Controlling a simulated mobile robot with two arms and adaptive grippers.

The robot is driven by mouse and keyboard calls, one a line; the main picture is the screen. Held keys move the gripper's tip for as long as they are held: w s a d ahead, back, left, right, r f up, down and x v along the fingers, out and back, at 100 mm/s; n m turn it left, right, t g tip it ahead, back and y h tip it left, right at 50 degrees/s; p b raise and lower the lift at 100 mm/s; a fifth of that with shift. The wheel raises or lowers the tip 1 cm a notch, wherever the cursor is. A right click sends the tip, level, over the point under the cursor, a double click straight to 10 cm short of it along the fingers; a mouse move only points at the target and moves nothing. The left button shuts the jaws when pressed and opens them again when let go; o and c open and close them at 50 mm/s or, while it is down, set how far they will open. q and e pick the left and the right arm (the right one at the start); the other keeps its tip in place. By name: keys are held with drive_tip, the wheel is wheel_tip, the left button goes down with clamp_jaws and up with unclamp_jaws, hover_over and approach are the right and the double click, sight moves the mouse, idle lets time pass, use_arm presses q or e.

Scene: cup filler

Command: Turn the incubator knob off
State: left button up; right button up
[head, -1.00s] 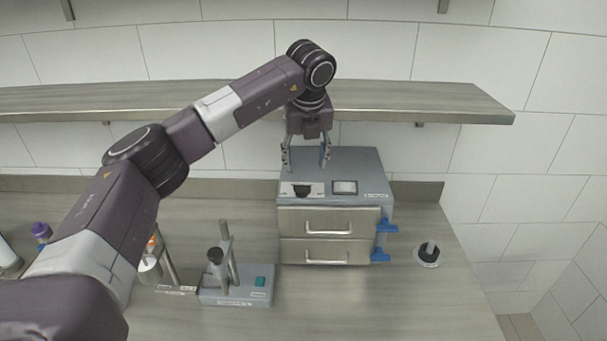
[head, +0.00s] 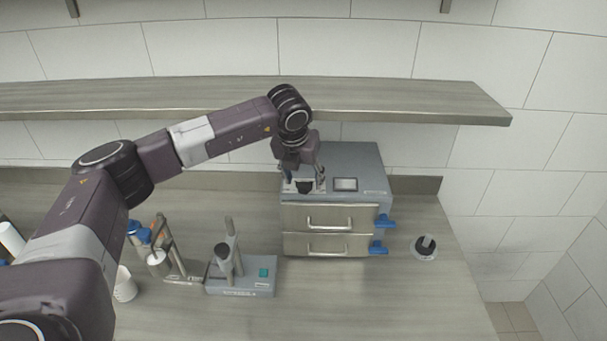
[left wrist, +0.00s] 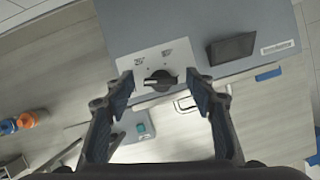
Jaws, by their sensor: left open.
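The incubator (head: 352,160) is a grey-blue box with two metal drawers at the back of the counter. Its black knob (head: 304,187) sits on a light plate on the top's front left, beside a dark display (head: 345,184). My left gripper (head: 304,182) is open over the knob, with a finger on either side. In the left wrist view the knob (left wrist: 160,80) lies between the two fingertips of the left gripper (left wrist: 165,90), with gaps on both sides; its pointer faces left. My right gripper is not in view.
A grey stand device (head: 240,285) with a teal button stands in front of the incubator. Several bottles and cups stand at the left, partly behind my arm. Blue latches (head: 384,221) stick out at the incubator's right. A small round holder (head: 425,247) stands farther right. A shelf (head: 420,103) spans above.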

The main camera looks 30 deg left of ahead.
use_arm(q)
drive_tip(key=shift+w+f, duration=0.1)
drive_tip(key=shift+f, duration=0.1)
drive_tip(key=shift+c, duration=0.7)
drive_tip(key=c, duration=1)
drive_tip(key=b, duration=0.1)
drive_tip(key=n+b, duration=0.1)
drive_tip(key=b, duration=0.1)
drive_tip(key=shift+d+f+n+y, duration=0.1)
drive_tip(key=shift+f+n+y, duration=0.15)
drive_tip(key=shift+n+y, duration=0.05)
drive_tip(key=shift+r+n+y+b, duration=0.3)
drive_tip(key=shift+n+b, duration=0.25)
drive_tip(key=shift+n, duration=0.15)
drive_tip(key=o, duration=1.1)
